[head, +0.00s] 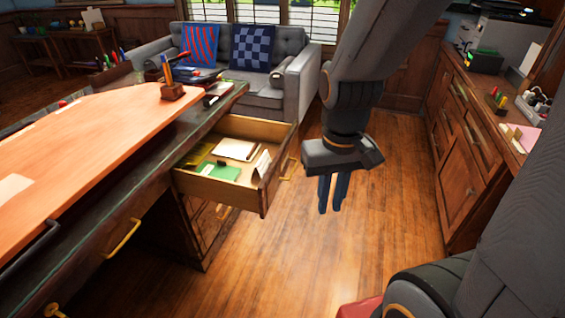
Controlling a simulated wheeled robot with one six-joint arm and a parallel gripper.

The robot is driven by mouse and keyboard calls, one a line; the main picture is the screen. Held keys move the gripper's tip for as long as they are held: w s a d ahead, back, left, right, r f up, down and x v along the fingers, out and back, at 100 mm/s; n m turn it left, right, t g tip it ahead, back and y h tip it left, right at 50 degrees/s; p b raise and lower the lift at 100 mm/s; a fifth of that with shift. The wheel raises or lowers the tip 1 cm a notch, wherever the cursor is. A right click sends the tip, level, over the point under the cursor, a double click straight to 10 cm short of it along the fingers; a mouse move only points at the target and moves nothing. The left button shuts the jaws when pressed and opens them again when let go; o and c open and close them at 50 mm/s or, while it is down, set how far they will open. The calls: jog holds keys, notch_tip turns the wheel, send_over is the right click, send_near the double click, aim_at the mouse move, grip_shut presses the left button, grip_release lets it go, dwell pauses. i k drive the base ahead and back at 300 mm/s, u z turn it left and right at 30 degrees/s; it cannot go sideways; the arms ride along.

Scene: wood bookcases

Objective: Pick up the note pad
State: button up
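An open desk drawer (240,192) holds several flat paper items. A cream-white pad (237,149), which looks like the note pad, lies flat towards the back of the drawer. A green flat item (219,172) lies nearer the front, and a yellow-green one (197,154) is at the left. A white card (262,163) leans by the drawer's front panel. My gripper (333,211) hangs fingers-down over the floor, to the right of the drawer and apart from it. Its dark fingers look close together, with nothing visible between them; their opening is unclear from this angle.
The desk (100,150) fills the left, with a pen holder (172,90) on top. A grey sofa (270,95) with cushions stands behind. A wooden cabinet (465,150) lines the right. Clear wood floor (400,190) lies between.

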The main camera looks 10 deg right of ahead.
aim_at(242, 151)
jog(key=u, duration=0.35)
jog(key=i, duration=1.4)
jog(key=z, duration=0.25)
